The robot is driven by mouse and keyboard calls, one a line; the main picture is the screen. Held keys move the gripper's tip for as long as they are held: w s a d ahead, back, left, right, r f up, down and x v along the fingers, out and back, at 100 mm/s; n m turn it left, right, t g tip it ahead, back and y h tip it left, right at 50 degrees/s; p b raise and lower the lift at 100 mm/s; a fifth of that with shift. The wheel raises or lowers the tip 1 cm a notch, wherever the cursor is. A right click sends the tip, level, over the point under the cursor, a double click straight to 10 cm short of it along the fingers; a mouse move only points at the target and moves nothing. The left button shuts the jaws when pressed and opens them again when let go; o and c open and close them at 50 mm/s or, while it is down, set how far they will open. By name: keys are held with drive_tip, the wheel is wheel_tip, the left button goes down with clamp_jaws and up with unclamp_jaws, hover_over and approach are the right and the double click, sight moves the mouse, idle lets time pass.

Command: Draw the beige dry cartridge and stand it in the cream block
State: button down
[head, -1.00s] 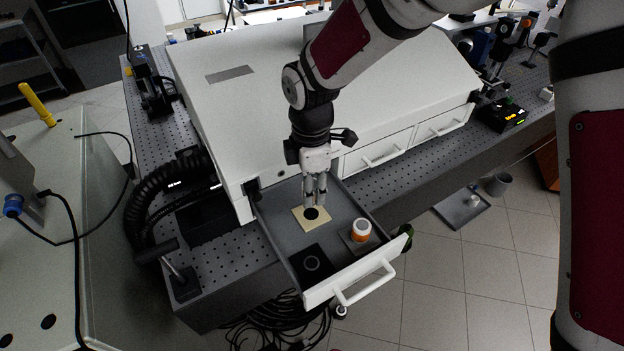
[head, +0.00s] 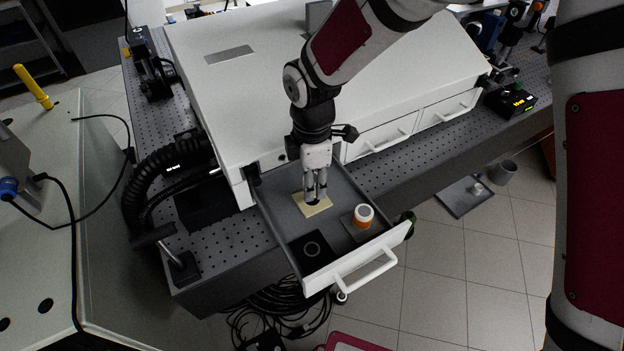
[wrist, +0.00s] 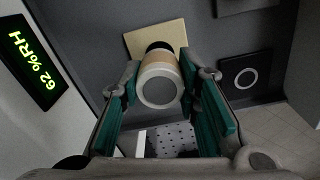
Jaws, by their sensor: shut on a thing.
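My gripper (head: 316,199) is over the cream block (head: 325,209) inside the open drawer. In the wrist view my gripper (wrist: 164,95) is shut on the beige cartridge (wrist: 159,62), which has a pale rim and a grey end facing the camera. The cream block (wrist: 134,41) shows directly behind the cartridge, with a dark round area between them. I cannot tell whether the cartridge's far end is in the block's hole. The fingers mostly hide the cartridge in the head view.
The grey drawer (head: 283,213) also holds an orange cartridge with a white top (head: 363,216) and a black block with a ring (head: 301,262). The white drawer front (head: 340,268) has a handle. A green display (wrist: 33,68) reads 62 %RH. The cabinet (head: 235,110) stands behind.

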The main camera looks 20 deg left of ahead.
drive_tip(key=shift+f+b, duration=0.5)
drive_tip(key=shift+f, duration=0.55)
drive_tip(key=shift+f, duration=0.4)
drive_tip(key=c, duration=1.1)
unclamp_jaws()
drive_tip(key=shift+r, duration=0.1)
wheel_tip(320, 180, up, 11)
drive_tip(key=shift+r, duration=0.2)
wheel_tip(320, 180, up, 5)
drive_tip(key=shift+f+p, duration=0.2)
drive_tip(key=shift+p, duration=0.5)
